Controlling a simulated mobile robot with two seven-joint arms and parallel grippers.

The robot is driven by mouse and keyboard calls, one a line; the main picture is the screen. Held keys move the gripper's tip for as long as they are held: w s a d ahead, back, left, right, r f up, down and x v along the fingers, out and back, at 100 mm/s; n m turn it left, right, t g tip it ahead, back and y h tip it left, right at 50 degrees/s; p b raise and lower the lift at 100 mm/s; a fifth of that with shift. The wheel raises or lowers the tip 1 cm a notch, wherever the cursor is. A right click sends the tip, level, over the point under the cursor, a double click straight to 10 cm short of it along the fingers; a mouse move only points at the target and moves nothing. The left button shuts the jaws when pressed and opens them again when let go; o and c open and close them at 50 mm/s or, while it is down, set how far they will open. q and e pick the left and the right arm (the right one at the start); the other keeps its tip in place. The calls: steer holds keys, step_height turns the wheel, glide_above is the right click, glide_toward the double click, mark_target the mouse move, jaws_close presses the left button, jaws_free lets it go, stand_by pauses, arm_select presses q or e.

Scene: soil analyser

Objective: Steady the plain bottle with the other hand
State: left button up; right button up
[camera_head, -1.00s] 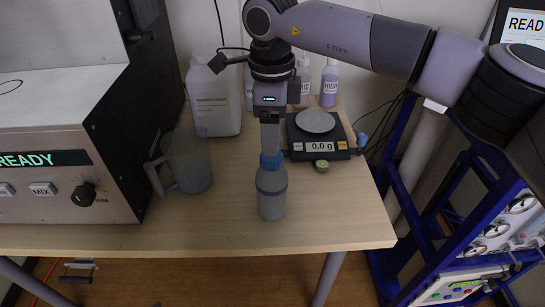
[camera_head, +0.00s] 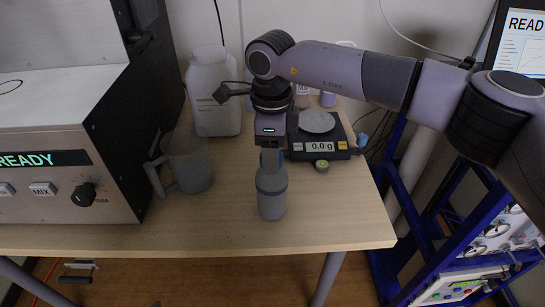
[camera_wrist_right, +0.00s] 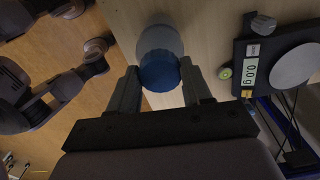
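The plain grey bottle (camera_head: 271,200) stands upright near the front edge of the table. My right gripper (camera_head: 271,168) points straight down over its top and hides most of the cap in the head view. In the right wrist view the blue cap (camera_wrist_right: 160,72) lies between the two fingers of the right gripper (camera_wrist_right: 160,78), one on each side. The fingers are apart and very close to the cap; firm contact cannot be made out. My left gripper is not seen in the head view.
A grey jug (camera_head: 188,163) stands left of the bottle, beside the analyser (camera_head: 70,160). A large white container (camera_head: 213,95) stands behind. A scale (camera_head: 322,143) reading 0.0 g and a small green-topped item (camera_head: 321,165) are at the right. The table front is clear.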

steer(key=o, duration=0.9)
steer(key=shift+r, duration=0.1)
step_height(320, 180, up, 6)
steer(key=shift+f, duration=0.15)
steer(key=shift+r, duration=0.65)
steer(key=shift+s, duration=0.1)
